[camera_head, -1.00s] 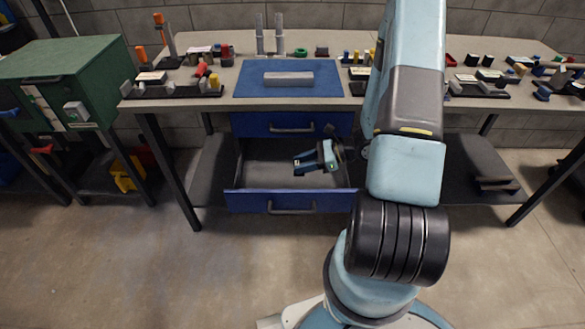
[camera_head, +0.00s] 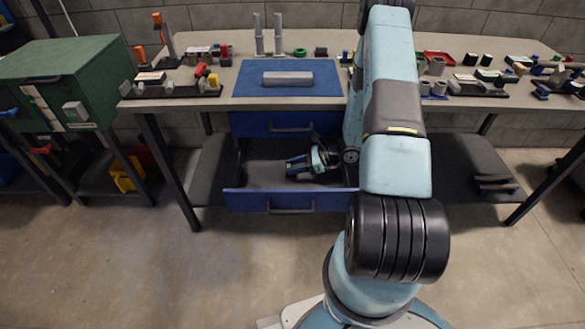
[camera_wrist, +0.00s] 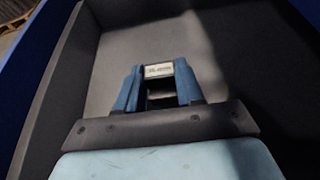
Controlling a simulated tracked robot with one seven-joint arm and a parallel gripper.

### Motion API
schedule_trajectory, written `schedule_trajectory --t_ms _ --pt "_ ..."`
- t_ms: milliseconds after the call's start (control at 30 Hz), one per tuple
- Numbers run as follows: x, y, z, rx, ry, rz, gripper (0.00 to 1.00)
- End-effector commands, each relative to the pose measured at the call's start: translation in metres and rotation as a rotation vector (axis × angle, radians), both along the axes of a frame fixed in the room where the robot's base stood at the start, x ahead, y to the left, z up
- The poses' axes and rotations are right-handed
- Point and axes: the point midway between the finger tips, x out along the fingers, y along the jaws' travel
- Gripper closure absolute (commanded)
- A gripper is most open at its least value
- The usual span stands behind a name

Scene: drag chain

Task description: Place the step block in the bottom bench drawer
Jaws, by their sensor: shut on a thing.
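The bottom bench drawer (camera_head: 290,200) is pulled open below the workbench, with a blue front and a dark grey inside.
The closed upper drawer (camera_head: 270,124) sits just above the open one. A blue mat (camera_head: 245,90) with a grey bar (camera_head: 288,78) lies on the benchtop. Several small parts stand on racks beside it. A green cabinet (camera_head: 60,65) stands at left. The drawer floor looks bare.

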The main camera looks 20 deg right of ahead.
Motion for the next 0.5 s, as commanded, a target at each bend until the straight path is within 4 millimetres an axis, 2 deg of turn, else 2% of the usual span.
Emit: schedule_trajectory --t_ms 100,367,400,500 --pt "-0.0004 0.0005 -0.0072 0.001 0.0 0.001 1.0" --pt "-0.0003 0.0009 -0.0076 0.001 -0.001 0.001 1.0" --pt "-0.0003 0.0009 -0.008 0.0 0.0 0.002 0.61" --pt "-0.0004 0.0011 -0.0079 0.0 0.0 0.002 0.52"
